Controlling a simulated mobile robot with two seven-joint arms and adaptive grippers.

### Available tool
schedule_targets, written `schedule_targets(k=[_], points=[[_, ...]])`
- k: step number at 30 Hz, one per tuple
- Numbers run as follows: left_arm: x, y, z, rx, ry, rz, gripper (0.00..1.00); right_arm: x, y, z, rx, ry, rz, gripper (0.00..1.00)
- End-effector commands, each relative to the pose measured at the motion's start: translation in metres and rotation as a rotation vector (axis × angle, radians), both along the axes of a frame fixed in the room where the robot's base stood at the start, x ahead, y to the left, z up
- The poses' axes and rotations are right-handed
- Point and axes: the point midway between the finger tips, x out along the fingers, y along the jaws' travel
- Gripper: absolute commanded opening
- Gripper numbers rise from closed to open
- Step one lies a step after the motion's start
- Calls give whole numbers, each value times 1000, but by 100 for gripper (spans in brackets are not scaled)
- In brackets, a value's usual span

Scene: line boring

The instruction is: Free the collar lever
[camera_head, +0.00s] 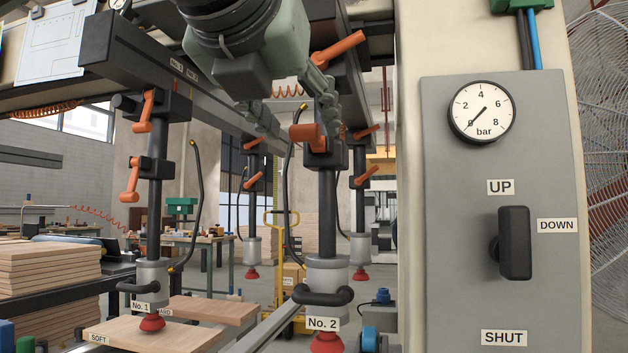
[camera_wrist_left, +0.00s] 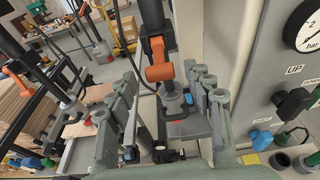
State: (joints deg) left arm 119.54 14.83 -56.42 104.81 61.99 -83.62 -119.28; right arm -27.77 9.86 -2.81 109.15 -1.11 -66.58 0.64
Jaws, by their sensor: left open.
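An orange lever (camera_head: 306,137) sits on the black collar (camera_head: 321,157) of the No. 2 column (camera_head: 328,210). In the left wrist view the orange lever (camera_wrist_left: 158,73) shows between my fingers, with the dark column above and below it. My left gripper (camera_head: 303,124) comes down from the top, its green-grey fingers spread on either side of the column near the lever. It is open and holds nothing. In the left wrist view the gripper (camera_wrist_left: 162,85) has a wide gap between its fingers. Contact with the lever cannot be told. My right gripper is not in view.
The No. 1 column (camera_head: 154,205) with its orange levers stands at left. Another orange lever (camera_head: 340,48) juts out above on the beam. A grey panel (camera_head: 455,285) with a gauge (camera_head: 482,112) and black handle (camera_head: 514,242) stands right. Stacked boards (camera_head: 45,268) lie left.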

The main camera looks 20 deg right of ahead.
Motion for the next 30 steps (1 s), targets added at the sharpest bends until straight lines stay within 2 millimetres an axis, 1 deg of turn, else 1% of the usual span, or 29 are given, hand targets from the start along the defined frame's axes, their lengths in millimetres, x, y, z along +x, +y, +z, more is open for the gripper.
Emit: schedule_targets(k=[5, 21, 30], points=[[-3, 2, 1, 0, 0, 0, 52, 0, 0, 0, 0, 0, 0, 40], [-31, 21, 9, 1, 1, 0, 52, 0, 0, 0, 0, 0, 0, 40], [-32, 22, 9, 1, 2, 0, 52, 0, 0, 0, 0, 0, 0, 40]])
